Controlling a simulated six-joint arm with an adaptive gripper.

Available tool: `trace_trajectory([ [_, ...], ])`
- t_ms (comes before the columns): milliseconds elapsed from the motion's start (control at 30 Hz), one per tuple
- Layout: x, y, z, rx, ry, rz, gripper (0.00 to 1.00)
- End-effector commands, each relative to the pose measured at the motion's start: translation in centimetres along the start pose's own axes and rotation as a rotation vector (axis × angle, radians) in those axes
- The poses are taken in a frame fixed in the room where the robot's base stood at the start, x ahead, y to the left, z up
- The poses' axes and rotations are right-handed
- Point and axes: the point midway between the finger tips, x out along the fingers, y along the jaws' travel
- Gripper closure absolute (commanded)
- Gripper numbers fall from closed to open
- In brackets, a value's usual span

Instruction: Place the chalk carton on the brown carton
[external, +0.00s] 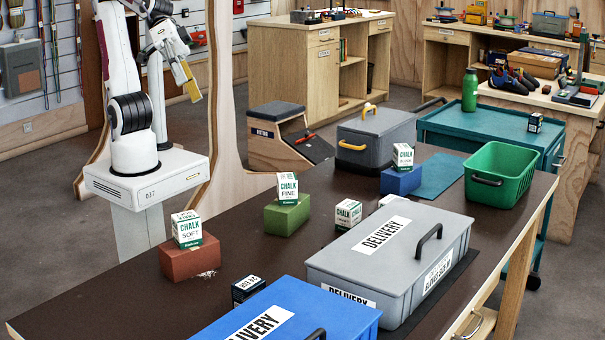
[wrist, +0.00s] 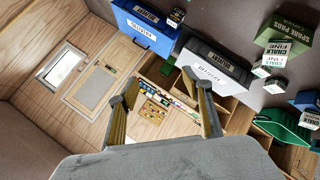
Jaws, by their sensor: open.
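The brown carton (external: 189,260) is a reddish-brown block at the left of the dark table in the external view. A white and green carton marked CHALK SOFT (external: 187,230) stands on it. Another chalk carton (external: 348,214) stands on the table left of the grey delivery box. A CHALK FINE carton (external: 288,188) stands on a green carton (external: 287,214); a further chalk carton (external: 404,157) stands on a blue carton (external: 401,180). My gripper (external: 191,84) is raised above and behind the table, open and empty, away from all cartons. The wrist view shows its spread fingers (wrist: 150,85).
A grey delivery box (external: 335,261) and a blue one (external: 290,318) occupy the table's front. A small dark box (external: 247,289) lies beside them. A white carton (external: 392,201) is partly hidden behind the grey box. A green basket (external: 500,175) stands at the right end.

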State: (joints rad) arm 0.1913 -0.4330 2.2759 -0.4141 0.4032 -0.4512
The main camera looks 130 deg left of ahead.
Motion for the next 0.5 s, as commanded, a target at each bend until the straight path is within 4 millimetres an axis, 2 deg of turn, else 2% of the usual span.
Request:
trace_trajectory([
  [33, -1.1, -1.8, 0.7, 0.064, -0.012, -0.036, 0.5],
  [300, -6.0, -11.6, 5.0, 0.407, -0.137, -0.253, 0.5],
  [400, -7.8, -14.9, 6.4, 0.506, -0.189, -0.328, 0.5],
  [500, -9.2, -17.3, 7.4, 0.575, -0.231, -0.384, 0.5],
])
